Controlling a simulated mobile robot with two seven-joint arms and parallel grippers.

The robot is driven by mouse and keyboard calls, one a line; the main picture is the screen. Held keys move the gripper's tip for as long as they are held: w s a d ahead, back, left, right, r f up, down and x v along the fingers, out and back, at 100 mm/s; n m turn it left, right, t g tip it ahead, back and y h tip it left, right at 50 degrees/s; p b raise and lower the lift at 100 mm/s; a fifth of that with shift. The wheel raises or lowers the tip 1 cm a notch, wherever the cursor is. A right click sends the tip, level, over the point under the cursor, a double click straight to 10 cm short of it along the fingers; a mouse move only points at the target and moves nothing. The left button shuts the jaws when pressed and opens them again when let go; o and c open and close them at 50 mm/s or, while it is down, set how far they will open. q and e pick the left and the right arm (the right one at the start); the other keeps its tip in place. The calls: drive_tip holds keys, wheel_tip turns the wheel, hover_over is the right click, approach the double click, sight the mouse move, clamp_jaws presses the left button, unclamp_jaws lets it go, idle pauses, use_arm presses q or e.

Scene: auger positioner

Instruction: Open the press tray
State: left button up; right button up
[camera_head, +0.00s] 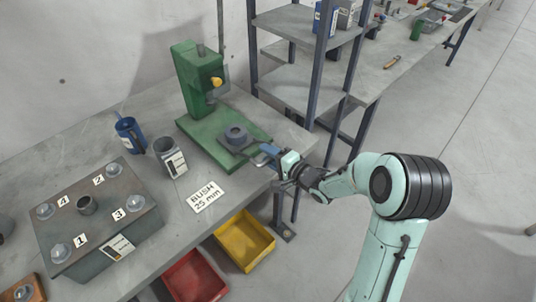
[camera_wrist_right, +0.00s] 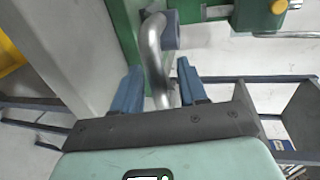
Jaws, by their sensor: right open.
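The green press (camera_head: 200,80) stands at the back of the grey workbench. Its tray (camera_head: 224,141) is a dark grey plate on the green base, carrying a round grey bushing (camera_head: 236,134). My right gripper (camera_head: 266,157) is at the tray's front right side. In the wrist view my right gripper (camera_wrist_right: 158,88) is open, its two blue fingers apart. A bent metal handle (camera_wrist_right: 154,45) runs between the fingers; I cannot tell if either finger touches it. In the head view the gripper hides the handle. My left gripper is not in view.
A label reading "BUSH 25 mm" (camera_head: 205,196) lies in front of the press. A blue mug (camera_head: 130,134), a grey cup (camera_head: 165,152) and a numbered fixture block (camera_head: 120,190) stand to the left. Yellow (camera_head: 244,240) and red (camera_head: 194,276) bins sit below the bench edge. A shelf rack (camera_head: 300,85) stands behind.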

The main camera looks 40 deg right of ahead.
drive_tip(key=v, duration=1.2)
drive_tip(key=shift+s, duration=0.4)
drive_tip(key=shift+r, duration=0.15)
